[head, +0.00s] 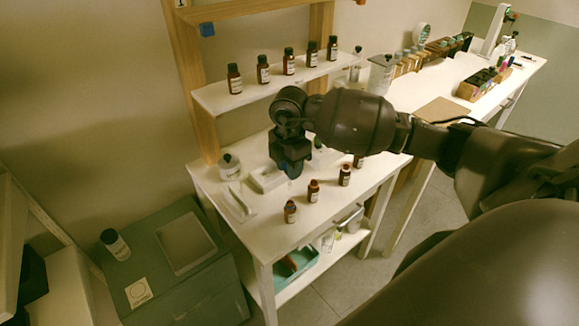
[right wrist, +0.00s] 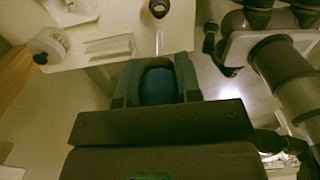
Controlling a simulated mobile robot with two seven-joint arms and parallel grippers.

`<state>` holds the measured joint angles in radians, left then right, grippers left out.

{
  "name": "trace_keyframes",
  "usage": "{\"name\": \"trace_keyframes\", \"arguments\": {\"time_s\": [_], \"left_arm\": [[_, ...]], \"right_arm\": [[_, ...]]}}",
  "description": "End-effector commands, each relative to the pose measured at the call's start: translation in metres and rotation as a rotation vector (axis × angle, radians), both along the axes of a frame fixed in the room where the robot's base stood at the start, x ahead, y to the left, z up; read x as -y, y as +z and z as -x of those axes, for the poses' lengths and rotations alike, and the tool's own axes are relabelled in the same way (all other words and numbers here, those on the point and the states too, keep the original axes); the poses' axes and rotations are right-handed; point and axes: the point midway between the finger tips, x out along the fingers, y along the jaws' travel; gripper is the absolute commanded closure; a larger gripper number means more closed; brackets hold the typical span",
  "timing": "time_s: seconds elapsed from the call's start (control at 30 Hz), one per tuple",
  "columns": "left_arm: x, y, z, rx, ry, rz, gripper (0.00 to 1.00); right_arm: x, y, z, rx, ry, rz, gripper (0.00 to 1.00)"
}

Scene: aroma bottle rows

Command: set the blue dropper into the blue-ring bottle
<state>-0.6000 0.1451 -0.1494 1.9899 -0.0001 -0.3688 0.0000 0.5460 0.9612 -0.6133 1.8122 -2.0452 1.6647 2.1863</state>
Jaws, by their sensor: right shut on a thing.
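My right gripper (head: 291,172) is shut on the blue dropper (right wrist: 157,86) above the white table. In the right wrist view the blue bulb sits between the fingers (right wrist: 156,80) and the clear glass tube (right wrist: 159,43) sticks out beyond them. A small brown bottle (right wrist: 158,8) with a bluish ring around its open mouth shows at the top edge, apart from the tube tip. It appears to be the nearest of the front row in the head view (head: 290,212), where the ring colour is hard to tell. My left gripper is not in view.
More small open brown bottles (head: 313,191) (head: 345,175) stand in a slanting row on the table (head: 262,232). A white dish (head: 267,181) and a lidded jar (head: 230,167) are to the left. Several capped bottles (head: 263,70) line the shelf behind.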

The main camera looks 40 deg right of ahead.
Motion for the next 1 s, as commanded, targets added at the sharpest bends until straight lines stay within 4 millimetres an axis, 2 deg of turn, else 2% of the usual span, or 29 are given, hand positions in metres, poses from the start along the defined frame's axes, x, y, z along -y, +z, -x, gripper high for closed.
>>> {"name": "trace_keyframes", "arguments": {"time_s": [0.53, 1.0], "left_arm": [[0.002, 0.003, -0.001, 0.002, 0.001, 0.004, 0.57], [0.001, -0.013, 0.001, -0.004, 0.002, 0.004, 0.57]], "right_arm": [[0.000, 0.001, 0.000, 0.001, -0.011, 0.001, 0.74], [0.000, -0.023, 0.000, -0.001, -0.011, 0.000, 0.74]]}}
